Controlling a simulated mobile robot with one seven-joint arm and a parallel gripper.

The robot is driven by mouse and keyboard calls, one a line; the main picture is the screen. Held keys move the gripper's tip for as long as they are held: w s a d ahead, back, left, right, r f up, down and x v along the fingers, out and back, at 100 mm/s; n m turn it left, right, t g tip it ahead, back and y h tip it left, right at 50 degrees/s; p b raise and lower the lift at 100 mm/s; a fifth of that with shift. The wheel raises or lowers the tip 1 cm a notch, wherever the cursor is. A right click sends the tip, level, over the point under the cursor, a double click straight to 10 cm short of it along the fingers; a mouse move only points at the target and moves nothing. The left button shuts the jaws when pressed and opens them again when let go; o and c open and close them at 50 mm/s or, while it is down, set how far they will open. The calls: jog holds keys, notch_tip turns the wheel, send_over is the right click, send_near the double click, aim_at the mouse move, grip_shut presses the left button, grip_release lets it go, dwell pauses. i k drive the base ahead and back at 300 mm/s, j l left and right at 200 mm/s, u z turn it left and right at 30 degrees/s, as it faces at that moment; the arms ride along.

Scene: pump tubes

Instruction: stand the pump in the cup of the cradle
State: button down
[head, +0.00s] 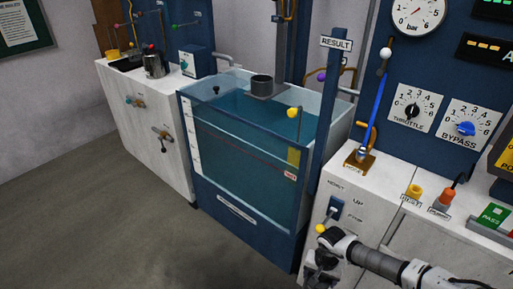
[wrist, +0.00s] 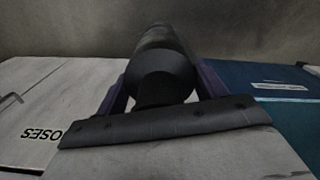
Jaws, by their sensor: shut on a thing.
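My gripper (head: 322,272) is at the lower middle of the head view, low in front of the white console. In the wrist view my gripper (wrist: 158,92) is shut on a dark, roughly cylindrical body, the pump (wrist: 160,65), which lies between the two fingers and points away from the camera. In the head view the held pump is hard to tell from the dark gripper. The cradle's dark open cup (head: 262,86) stands on a small plate by the column, above the water tank. Its inside looks empty, though its bottom is hidden. The gripper is well apart from it.
The blue-framed water tank (head: 245,211) stands left of the gripper. A RESULT post (head: 322,140) rises at its right corner. A yellow-knobbed lever (head: 320,229) is right above the gripper. A white cabinet (head: 150,120) stands far left. The floor (head: 90,220) is clear.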

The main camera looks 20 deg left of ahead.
aim_at(262, 92)
jog(key=i+j, duration=0.1)
jog(key=j, duration=0.35)
jog(key=i+j, duration=0.1)
jog(key=j, duration=0.35)
jog(key=i+j, duration=0.1)
jog(key=j, duration=0.35)
jog(key=i+j, duration=0.1)
jog(key=j, duration=0.35)
jog(key=i+j, duration=0.1)
jog(key=j, duration=0.35)
jog(key=i+j, duration=0.1)
jog(key=j, duration=0.35)
